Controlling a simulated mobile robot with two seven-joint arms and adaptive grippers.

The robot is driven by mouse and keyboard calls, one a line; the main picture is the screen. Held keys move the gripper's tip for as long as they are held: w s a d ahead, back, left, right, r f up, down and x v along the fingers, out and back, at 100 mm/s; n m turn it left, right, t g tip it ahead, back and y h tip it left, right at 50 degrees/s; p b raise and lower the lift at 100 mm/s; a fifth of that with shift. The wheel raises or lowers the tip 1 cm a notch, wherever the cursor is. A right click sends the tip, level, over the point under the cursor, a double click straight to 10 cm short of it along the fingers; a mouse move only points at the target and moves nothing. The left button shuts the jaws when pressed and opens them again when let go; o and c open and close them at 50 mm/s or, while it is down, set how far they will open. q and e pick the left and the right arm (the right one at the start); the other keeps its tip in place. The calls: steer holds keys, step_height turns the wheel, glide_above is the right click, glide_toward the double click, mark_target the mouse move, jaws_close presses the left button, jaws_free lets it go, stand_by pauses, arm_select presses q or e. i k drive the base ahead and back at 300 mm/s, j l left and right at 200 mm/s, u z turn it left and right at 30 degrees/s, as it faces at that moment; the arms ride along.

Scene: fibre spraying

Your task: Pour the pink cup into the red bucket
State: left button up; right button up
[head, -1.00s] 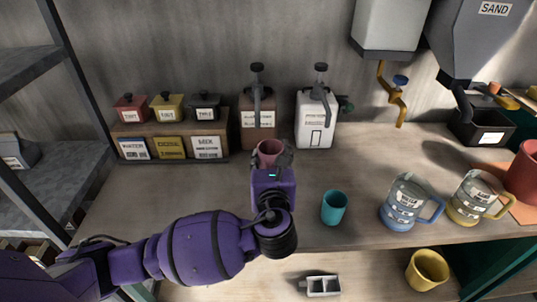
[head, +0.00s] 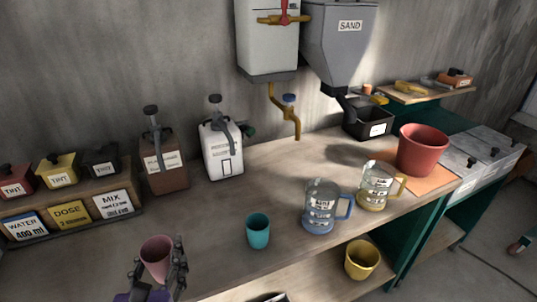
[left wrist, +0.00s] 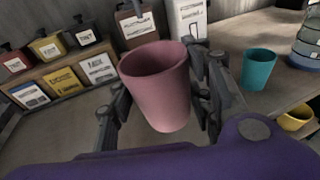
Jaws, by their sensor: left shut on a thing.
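The pink cup (head: 157,256) is upright at the lower left of the head view. My left gripper (head: 160,274) is shut on it, with a finger on each side. In the left wrist view the pink cup (left wrist: 157,88) stands between the fingers of the left gripper (left wrist: 160,95), its rim towards the top. I cannot see what is in it. The red bucket (head: 422,150) stands upright on an orange mat (head: 437,180) at the right of the bench, well apart from the cup. My right gripper is not in view.
A teal cup (head: 257,231), a blue-handled jug (head: 322,207) and a yellow-handled jug (head: 376,187) stand between the pink cup and the bucket. Dispensers and tint boxes line the back. A yellow cup (head: 361,259) is on the lower shelf.

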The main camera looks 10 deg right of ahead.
mark_target(421, 147)
steer(key=z, duration=1.35)
